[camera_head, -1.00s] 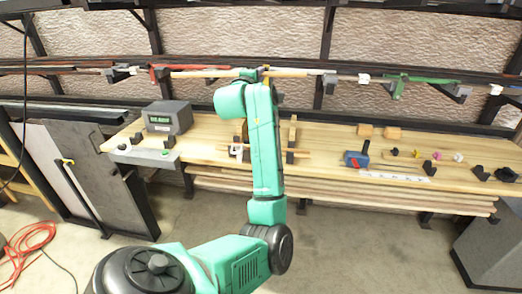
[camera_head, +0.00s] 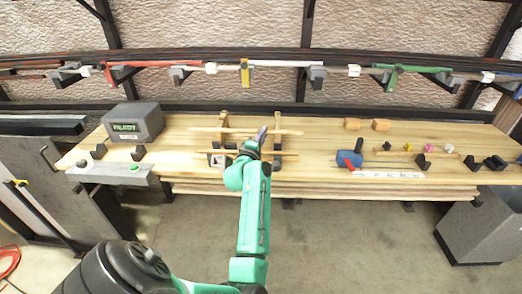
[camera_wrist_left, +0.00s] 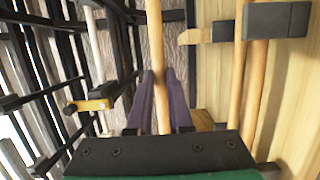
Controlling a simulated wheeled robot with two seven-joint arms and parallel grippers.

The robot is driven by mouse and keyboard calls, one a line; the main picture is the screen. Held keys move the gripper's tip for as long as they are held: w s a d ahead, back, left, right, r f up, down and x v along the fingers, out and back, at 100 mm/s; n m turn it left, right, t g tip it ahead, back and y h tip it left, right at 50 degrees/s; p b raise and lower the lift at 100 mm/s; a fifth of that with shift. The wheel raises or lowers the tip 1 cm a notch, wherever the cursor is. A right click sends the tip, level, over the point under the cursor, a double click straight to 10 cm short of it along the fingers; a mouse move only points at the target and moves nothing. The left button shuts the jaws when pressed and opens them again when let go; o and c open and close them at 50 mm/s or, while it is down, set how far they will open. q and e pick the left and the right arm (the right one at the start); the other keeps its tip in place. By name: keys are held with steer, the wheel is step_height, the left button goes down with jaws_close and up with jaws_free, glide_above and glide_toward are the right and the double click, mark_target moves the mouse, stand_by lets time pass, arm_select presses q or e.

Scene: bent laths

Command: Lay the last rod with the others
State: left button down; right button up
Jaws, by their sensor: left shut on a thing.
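My left gripper (camera_head: 262,135), with purple fingers, is shut on a pale wooden rod (camera_head: 209,130). In the left wrist view the rod (camera_wrist_left: 155,45) runs up between the two fingers (camera_wrist_left: 157,100). The held rod looks roughly level, over the back of the two wooden supports (camera_head: 222,119); I cannot tell whether it touches them. Other rods (camera_head: 285,153) lie across the supports nearer the front edge. In the left wrist view two rods (camera_wrist_left: 258,95) lie side by side to the right, apart from the held one. My right gripper is out of view.
A rail with coloured clips, including a yellow one (camera_head: 245,73), runs behind the workbench (camera_head: 330,130). A grey box (camera_head: 133,122) stands at the left. A blue tool (camera_head: 349,159), wooden blocks (camera_head: 381,125) and small coloured pieces (camera_head: 429,147) are at the right.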

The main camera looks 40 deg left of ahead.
arm_select(q)
steer(key=f, duration=0.6)
steer(key=shift+w+a+f, duration=0.15)
steer(key=shift+a+f, duration=0.1)
steer(key=shift+f, duration=0.15)
steer(key=shift+d+f, duration=0.1)
steer(key=shift+f, duration=0.15)
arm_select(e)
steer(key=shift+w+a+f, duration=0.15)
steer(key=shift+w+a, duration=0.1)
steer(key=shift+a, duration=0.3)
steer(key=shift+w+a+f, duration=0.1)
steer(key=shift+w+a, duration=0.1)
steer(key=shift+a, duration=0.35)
arm_select(q)
steer(key=shift+f+b, duration=0.45)
steer(key=shift+b, duration=0.15)
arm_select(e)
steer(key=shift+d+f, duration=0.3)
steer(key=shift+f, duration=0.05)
arm_select(q)
steer(key=shift+f, duration=0.15)
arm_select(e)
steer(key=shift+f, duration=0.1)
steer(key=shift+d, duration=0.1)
arm_select(q)
steer(key=c, duration=1.1)
jaws_free()
